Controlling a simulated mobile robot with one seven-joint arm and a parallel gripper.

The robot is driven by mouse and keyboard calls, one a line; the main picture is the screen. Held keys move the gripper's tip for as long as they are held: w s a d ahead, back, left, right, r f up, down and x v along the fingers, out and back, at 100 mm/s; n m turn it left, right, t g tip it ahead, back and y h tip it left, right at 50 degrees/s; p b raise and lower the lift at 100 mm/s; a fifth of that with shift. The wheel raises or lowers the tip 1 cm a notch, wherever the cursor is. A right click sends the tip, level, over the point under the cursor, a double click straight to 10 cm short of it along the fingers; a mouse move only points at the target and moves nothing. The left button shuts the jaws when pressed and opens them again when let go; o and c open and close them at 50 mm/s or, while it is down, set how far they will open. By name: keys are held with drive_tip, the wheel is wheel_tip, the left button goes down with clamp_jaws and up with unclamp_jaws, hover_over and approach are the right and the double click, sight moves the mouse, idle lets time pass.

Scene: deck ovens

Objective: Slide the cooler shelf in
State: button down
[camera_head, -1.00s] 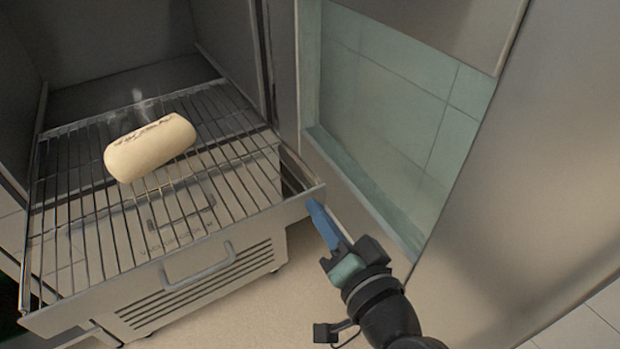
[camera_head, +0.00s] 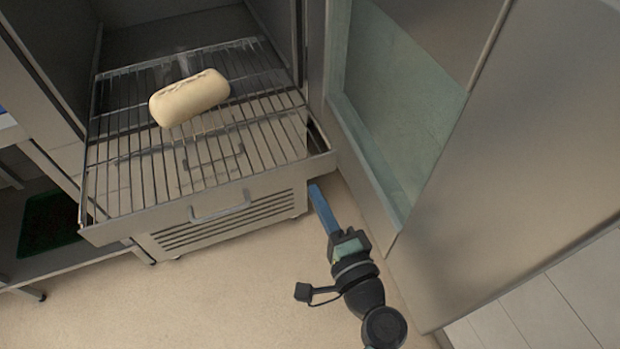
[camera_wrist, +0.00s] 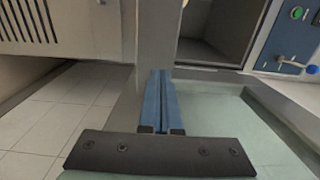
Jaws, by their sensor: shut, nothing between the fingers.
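My gripper (camera_head: 316,190) has blue fingers, shut and empty. Its tips are just right of the shelf's right front corner, well away from the handle; I cannot tell if they touch the panel. In the wrist view, the shut fingers (camera_wrist: 161,90) point forward past a grey vertical edge.
The cooler door (camera_head: 500,170) with a greenish inner panel (camera_head: 400,110) stands open close to the right of my gripper. A green tray (camera_head: 45,222) sits on a low shelf at left. The floor (camera_head: 230,290) in front is clear.

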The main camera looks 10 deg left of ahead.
sight(303, 170)
drive_tip(key=shift+x, duration=2.1)
drive_tip(key=shift+w+a, duration=0.1)
